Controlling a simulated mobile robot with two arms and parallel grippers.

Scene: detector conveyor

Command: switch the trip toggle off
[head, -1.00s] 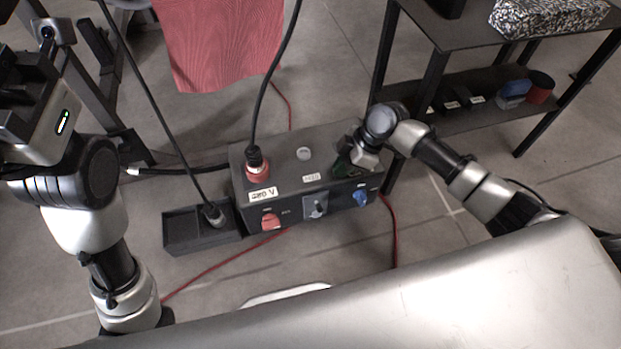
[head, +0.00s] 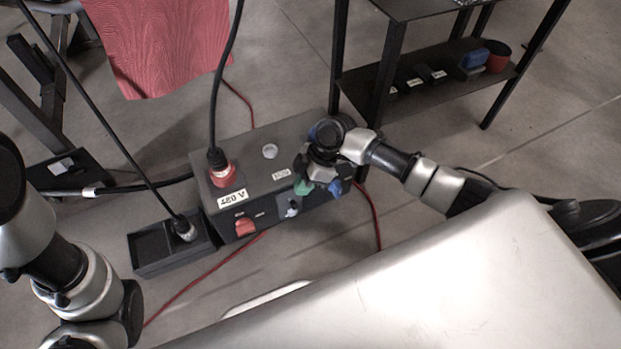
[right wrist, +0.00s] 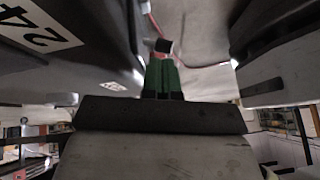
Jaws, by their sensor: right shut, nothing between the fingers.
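The dark control box (head: 245,160) stands on the floor in the head view. Its front face carries a toggle on a light plate (head: 291,208), between a red switch (head: 245,227) and a blue knob (head: 335,188). My right gripper (head: 303,188) is over the front edge of the box, its green fingers shut and empty, just above the toggle. Whether they touch it cannot be told. The right wrist view shows the green fingers (right wrist: 162,76) together, with a small dark-ended piece (right wrist: 160,46) just beyond their tips. My left gripper is out of view.
A black cable rises from a red plug (head: 223,174) on the box top. A black tray (head: 150,257) with another plug adjoins the left side. A black shelf (head: 440,85) stands behind right. Red cables cross the floor; the floor in front is mostly open.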

